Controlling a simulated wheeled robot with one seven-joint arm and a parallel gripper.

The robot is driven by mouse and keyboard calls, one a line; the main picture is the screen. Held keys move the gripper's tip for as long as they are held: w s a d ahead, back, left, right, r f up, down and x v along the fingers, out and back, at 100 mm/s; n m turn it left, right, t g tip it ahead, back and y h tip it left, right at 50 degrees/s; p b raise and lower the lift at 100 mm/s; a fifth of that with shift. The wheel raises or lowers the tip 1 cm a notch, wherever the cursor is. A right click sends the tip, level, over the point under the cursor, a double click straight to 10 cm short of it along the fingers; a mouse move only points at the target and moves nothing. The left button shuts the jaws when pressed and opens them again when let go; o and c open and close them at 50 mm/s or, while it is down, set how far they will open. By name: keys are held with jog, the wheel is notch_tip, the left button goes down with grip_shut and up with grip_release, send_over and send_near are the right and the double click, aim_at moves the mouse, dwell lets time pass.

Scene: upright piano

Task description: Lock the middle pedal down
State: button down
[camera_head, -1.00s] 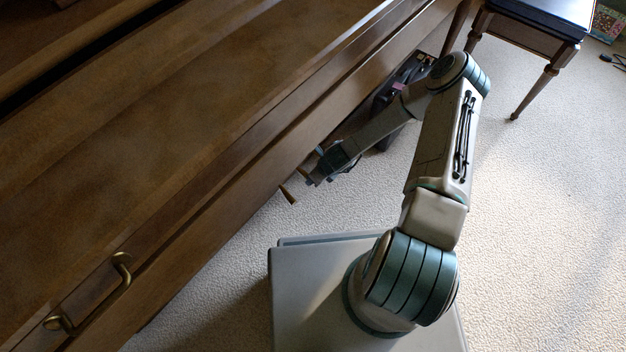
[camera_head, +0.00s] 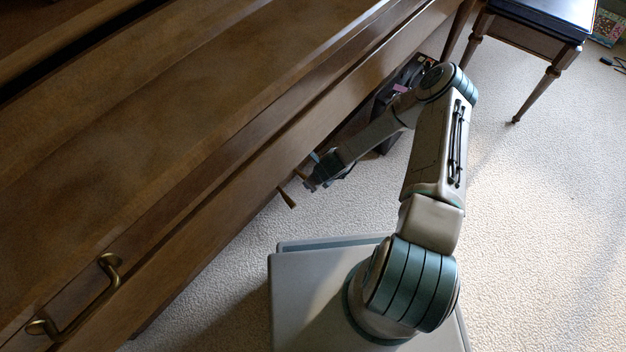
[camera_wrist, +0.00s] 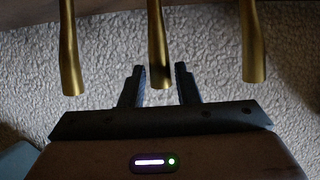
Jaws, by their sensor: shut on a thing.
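Three brass pedals hang from the top of the wrist view, side by side. The middle pedal (camera_wrist: 158,45) has its end between the two fingers of my gripper (camera_wrist: 160,84), which is shut on it. The left pedal (camera_wrist: 69,50) and the right pedal (camera_wrist: 253,45) stand clear on either side of the fingers. In the head view my gripper (camera_head: 311,181) reaches low under the piano's edge, and one pedal end (camera_head: 288,198) shows beside it. I cannot tell how far down the middle pedal is.
The brown piano (camera_head: 130,170) fills the left of the head view, with a brass handle (camera_head: 85,300) on it. A dark case (camera_head: 385,115) stands behind my forearm. A bench (camera_head: 525,40) stands at the top right. Carpet (camera_head: 540,230) is free at the right.

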jog(key=shift+f, duration=1.4)
jog(key=c, duration=1.1)
grip_release()
jog(key=shift+s+d+f, duration=0.1)
jog(key=shift+r, duration=0.3)
jog(key=shift+p+v, duration=3.2)
jog(key=shift+v, duration=3.5)
